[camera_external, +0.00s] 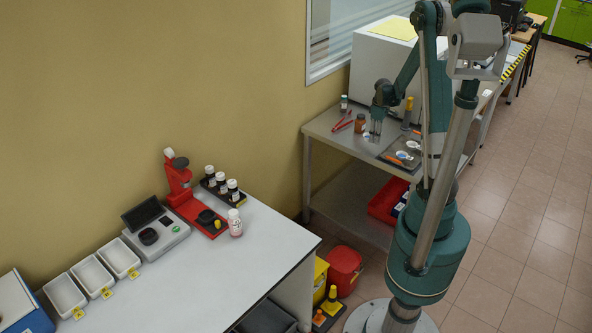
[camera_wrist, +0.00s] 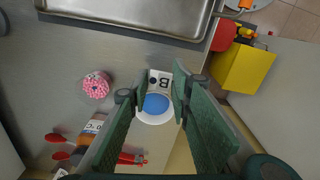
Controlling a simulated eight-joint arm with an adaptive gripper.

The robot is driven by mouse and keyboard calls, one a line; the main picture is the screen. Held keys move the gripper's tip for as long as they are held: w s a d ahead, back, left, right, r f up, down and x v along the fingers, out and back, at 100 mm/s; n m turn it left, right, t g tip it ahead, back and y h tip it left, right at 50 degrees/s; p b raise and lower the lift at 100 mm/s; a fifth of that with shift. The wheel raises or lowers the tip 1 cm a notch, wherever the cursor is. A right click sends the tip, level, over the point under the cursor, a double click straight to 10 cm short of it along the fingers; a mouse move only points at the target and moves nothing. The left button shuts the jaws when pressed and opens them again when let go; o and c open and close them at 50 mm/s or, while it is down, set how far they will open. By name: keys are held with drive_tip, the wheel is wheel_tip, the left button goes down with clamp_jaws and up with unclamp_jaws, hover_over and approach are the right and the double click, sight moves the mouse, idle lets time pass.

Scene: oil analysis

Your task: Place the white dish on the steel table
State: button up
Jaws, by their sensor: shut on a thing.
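My gripper (camera_wrist: 160,92) is shut on a small round white dish (camera_wrist: 156,118) with a blue inside, which sits between the two green fingers in the wrist view. In the external view my gripper (camera_external: 374,130) is over the left part of the steel table (camera_external: 322,125). The dish is too small to make out there, and I cannot tell whether it touches the table. The grey tabletop (camera_wrist: 60,110) also shows in the wrist view.
A brown bottle (camera_external: 360,123), red tongs (camera_external: 342,122) and a small bottle (camera_external: 343,103) stand or lie left of my gripper. A dark tray (camera_external: 392,155) with small items is to its right. A pink-topped jar (camera_wrist: 96,84) and metal pan (camera_wrist: 120,24) show in the wrist view.

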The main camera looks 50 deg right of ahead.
sight(374, 150)
drive_tip(key=shift+f, duration=0.1)
drive_tip(key=shift+f, duration=2)
drive_tip(key=shift+f+b, duration=0.15)
drive_tip(key=shift+b, duration=0.15)
drive_tip(key=o, duration=0.9)
drive_tip(key=shift+r+p, duration=0.25)
drive_tip(key=shift+p, duration=0.05)
drive_tip(key=shift+r, duration=5.95)
drive_tip(key=shift+a, duration=0.1)
